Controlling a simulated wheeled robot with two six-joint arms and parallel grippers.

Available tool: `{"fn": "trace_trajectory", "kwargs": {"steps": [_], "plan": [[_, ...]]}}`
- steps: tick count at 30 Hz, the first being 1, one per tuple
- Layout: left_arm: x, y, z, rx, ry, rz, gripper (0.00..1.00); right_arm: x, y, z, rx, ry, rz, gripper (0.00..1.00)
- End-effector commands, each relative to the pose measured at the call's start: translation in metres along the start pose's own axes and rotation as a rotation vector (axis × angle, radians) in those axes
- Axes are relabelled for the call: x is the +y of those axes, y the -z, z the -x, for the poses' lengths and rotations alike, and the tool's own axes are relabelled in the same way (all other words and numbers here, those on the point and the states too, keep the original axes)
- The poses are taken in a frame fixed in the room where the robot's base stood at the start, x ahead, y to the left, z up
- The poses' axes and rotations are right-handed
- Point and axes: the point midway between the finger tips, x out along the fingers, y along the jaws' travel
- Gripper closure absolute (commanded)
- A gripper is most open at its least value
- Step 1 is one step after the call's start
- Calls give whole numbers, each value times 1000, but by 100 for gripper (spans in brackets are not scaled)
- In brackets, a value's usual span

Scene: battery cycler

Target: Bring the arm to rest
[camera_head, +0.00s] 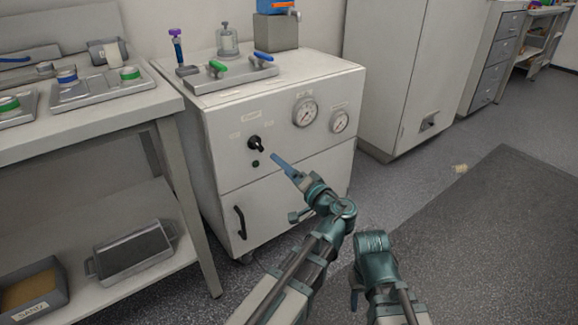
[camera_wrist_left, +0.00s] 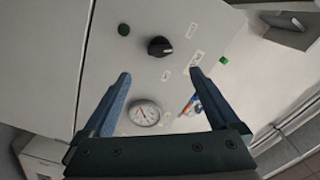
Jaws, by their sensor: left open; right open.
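My left gripper (camera_head: 279,161) extends toward the white cabinet's front in the head view, below and right of the black knob (camera_head: 256,143). In the left wrist view its two blue fingers (camera_wrist_left: 165,95) are spread wide, with nothing between them. The knob (camera_wrist_left: 160,46) shows beyond and above the fingertips, and a round gauge (camera_wrist_left: 145,113) shows between the fingers. I see no contact with the panel. My right arm is folded at the lower middle of the head view. Its gripper (camera_head: 356,293) shows only in part, low beside the arm, and I see nothing held.
The white cabinet (camera_head: 230,193) carries gauges (camera_head: 305,112), a door handle (camera_head: 240,222) and green- and blue-handled valves on top. A bench (camera_head: 100,112) with trays stands at left. A tall cabinet (camera_head: 395,75) stands behind. The floor at right, with a dark mat (camera_head: 490,235), is mostly clear.

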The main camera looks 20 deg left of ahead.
Motion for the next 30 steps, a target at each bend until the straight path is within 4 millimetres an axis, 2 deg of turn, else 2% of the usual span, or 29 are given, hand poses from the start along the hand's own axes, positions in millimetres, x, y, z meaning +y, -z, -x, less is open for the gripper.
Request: {"fn": "trace_trajectory", "kwargs": {"steps": [14, 17, 22, 24, 27, 30], "plan": [[0, -8, -1, -18, -12, 0, 5, 0, 0, 0, 0, 0, 0, 50], [10, -31, -7, -96, -70, 2, 5, 0, 0, 0, 0, 0, 0, 50], [48, -103, -9, -350, -309, 9, 5, 0, 0, 0, 0, 0, 0, 50], [67, -132, 0, -457, -435, 15, 5, 0, 0, 0, 0, 0, 0, 50], [92, -162, 19, -584, -619, 29, 5, 0, 0, 0, 0, 0, 0, 50], [109, -179, 40, -669, -775, 45, 5, 0, 0, 0, 0, 0, 0, 50]]}}
